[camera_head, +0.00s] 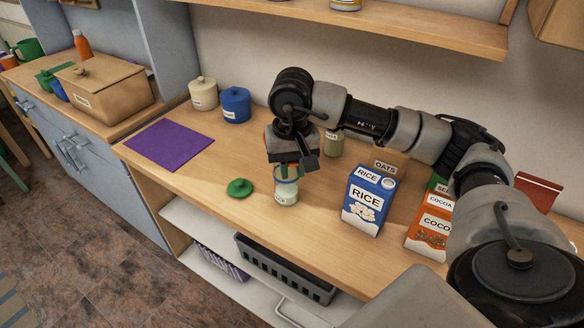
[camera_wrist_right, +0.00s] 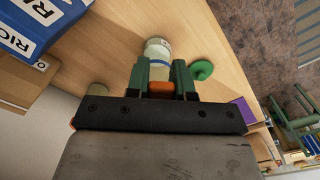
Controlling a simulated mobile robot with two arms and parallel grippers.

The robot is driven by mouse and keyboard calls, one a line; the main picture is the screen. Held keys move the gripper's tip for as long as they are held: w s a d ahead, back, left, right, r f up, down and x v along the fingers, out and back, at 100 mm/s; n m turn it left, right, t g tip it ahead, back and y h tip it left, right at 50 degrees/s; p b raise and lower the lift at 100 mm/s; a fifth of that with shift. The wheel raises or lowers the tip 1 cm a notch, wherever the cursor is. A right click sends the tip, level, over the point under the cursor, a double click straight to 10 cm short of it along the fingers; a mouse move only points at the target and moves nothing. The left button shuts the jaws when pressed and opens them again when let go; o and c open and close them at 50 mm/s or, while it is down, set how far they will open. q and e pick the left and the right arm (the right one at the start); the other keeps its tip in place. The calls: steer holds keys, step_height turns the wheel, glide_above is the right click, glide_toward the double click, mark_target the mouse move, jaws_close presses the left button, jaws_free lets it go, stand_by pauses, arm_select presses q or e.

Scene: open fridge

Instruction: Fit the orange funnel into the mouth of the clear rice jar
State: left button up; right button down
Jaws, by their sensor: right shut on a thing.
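The clear rice jar (camera_head: 286,196) stands on the wooden counter, its pale contents showing; it also appears in the wrist view (camera_wrist_right: 157,48). My right gripper (camera_head: 286,172) points down directly over the jar's mouth. In the wrist view its green fingers (camera_wrist_right: 160,80) are shut on the orange funnel (camera_wrist_right: 160,88), of which only a small orange part shows between them. The funnel's lower end is hidden, so I cannot tell whether it is inside the jar's mouth. A green lid (camera_head: 240,187) lies on the counter left of the jar. My left gripper is not in view.
A blue rice box (camera_head: 367,205) stands right of the jar, with an orange cocoa box (camera_head: 428,232) farther right. A pale green jar (camera_head: 333,143) stands behind the gripper. A purple mat (camera_head: 170,144) lies left. The counter's front edge is close to the jar.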

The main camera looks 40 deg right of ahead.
steer(key=shift+r+p, duration=0.7)
steer(key=shift+r, duration=0.8)
steer(key=shift+f, duration=0.1)
